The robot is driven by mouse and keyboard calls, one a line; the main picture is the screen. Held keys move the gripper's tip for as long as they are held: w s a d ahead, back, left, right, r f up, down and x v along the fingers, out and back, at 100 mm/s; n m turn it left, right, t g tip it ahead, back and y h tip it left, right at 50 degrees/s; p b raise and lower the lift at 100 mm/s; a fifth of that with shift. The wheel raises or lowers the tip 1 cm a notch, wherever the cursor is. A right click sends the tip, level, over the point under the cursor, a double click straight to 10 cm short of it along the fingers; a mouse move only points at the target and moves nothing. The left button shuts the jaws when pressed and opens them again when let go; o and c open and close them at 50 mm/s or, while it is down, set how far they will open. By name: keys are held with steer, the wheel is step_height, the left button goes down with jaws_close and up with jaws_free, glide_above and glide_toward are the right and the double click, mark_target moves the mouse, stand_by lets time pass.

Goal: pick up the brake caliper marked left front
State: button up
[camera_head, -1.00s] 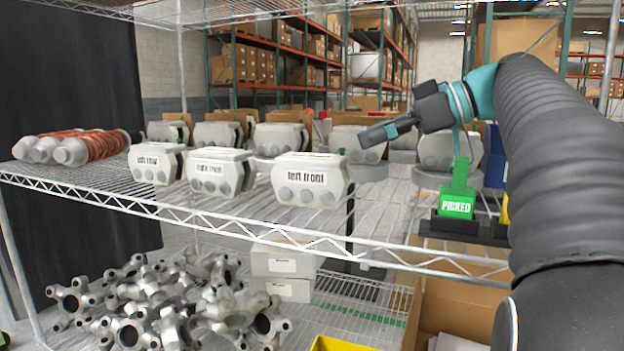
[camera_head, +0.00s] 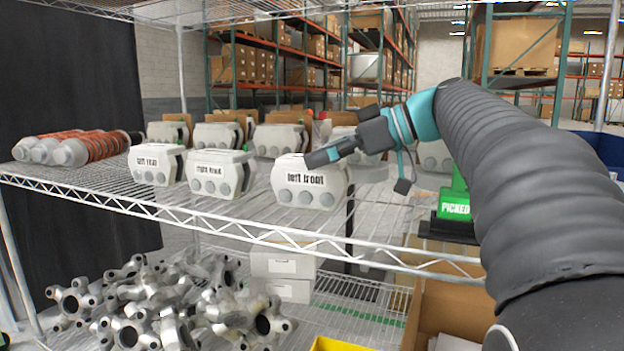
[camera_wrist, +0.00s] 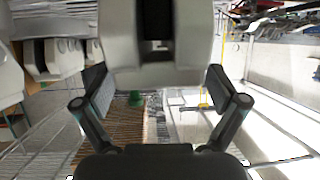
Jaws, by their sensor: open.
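The brake caliper marked left front (camera_head: 300,187) is pale grey with round bosses and sits upright on the wire shelf (camera_head: 130,200), rightmost in the front row. My gripper (camera_head: 318,158) reaches in from the right, its fingers at the caliper's upper right edge in the head view. In the wrist view my gripper (camera_wrist: 160,90) is open, with one finger on each side of a large pale caliper (camera_wrist: 115,40) ahead. I cannot tell whether the fingers touch it. The caliper's upper right part is hidden behind the gripper in the head view.
Calipers marked left rear (camera_head: 154,165) and right front (camera_head: 216,175) stand to the left in the front row. More calipers (camera_head: 280,138) stand behind. Orange coil shock absorbers (camera_head: 78,148) lie at far left. A green PICKED sign (camera_head: 455,208) stands at right. Metal knuckles (camera_head: 170,310) fill the lower shelf.

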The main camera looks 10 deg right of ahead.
steer(key=shift+r, duration=0.15)
jaws_close()
steer(key=shift+r, duration=0.1)
